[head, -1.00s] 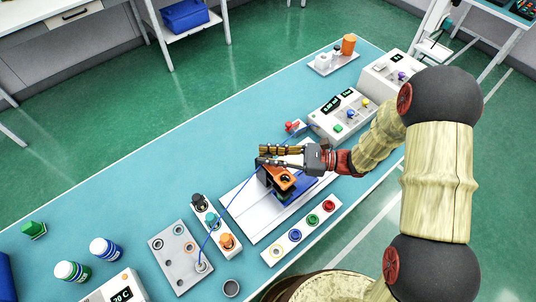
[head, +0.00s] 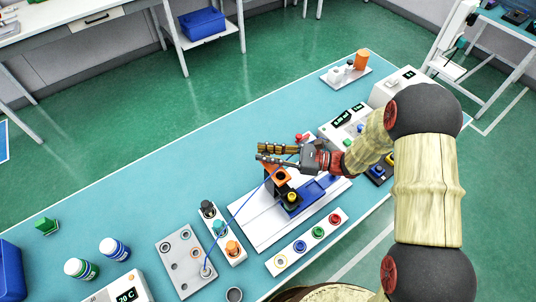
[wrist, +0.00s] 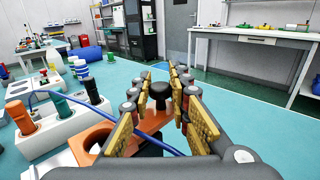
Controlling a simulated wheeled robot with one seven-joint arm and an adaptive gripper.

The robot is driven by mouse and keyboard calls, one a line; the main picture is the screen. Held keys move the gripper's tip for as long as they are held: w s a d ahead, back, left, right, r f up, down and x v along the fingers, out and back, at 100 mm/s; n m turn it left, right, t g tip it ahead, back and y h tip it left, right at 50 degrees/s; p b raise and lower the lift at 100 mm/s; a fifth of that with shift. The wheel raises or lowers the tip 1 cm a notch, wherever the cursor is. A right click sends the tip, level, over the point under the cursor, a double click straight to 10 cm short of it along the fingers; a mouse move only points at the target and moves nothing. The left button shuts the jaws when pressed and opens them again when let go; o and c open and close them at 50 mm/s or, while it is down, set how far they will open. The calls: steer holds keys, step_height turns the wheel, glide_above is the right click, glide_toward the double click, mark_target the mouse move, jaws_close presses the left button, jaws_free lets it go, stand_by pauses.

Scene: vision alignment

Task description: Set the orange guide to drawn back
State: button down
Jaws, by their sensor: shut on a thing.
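The orange guide (head: 281,174) sits on a black mount on the white base plate (head: 262,228), toward its far side. In the wrist view the orange guide (wrist: 88,146) is an orange bar with a round hole near its left end. A black knob (wrist: 163,97) stands at its far end, between my fingers. My gripper (head: 262,153) is shut on this knob; it also shows in the wrist view (wrist: 163,92). A black piece with a yellow top (head: 291,197) stands uncovered in front of the guide, by a blue block (head: 311,189). The fingers partly hide the bar.
A thin blue cable (head: 238,208) runs from the grey holed plate (head: 168,250) past the guide and under my gripper. A strip of coloured rings (head: 300,247) lies in front, a three-knob block (head: 221,234) at left.

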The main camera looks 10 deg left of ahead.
steer(key=c, duration=1.7)
jaws_free()
steer(key=shift+w+a, duration=0.15)
steer(key=d, duration=0.8)
steer(key=w+d, duration=0.1)
steer(key=d, duration=0.3)
